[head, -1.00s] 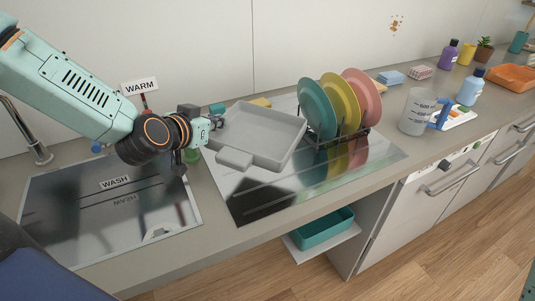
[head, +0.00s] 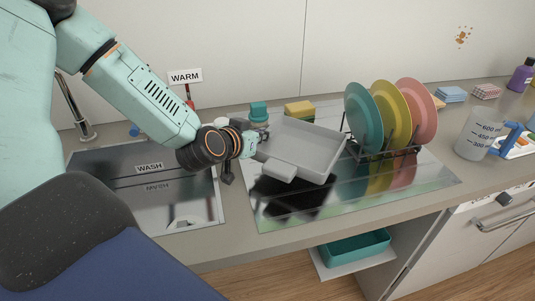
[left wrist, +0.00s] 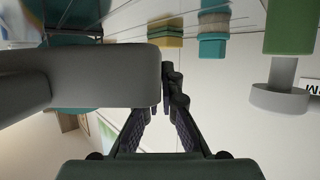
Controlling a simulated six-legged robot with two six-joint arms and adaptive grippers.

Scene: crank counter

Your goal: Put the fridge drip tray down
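The grey fridge drip tray (head: 310,145) is shallow, with a tab at its front edge. It is roughly level over the shiny metal drainboard (head: 275,215), with a dark reflection close below it. I cannot tell whether it touches the board. My left gripper (head: 256,143) is at the tray's left corner and appears shut on its edge. In the left wrist view the grey tray part (left wrist: 110,75) covers much of the left finger, and the fingertips (left wrist: 165,85) come together beside it, so the contact is partly hidden. My right gripper is not in view.
A rack of teal, yellow and pink plates (head: 365,115) stands close right of the tray. A measuring jug (head: 477,135) stands farther right. The WASH basin (head: 145,190) is left. A teal bin (head: 355,248) sits below the counter.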

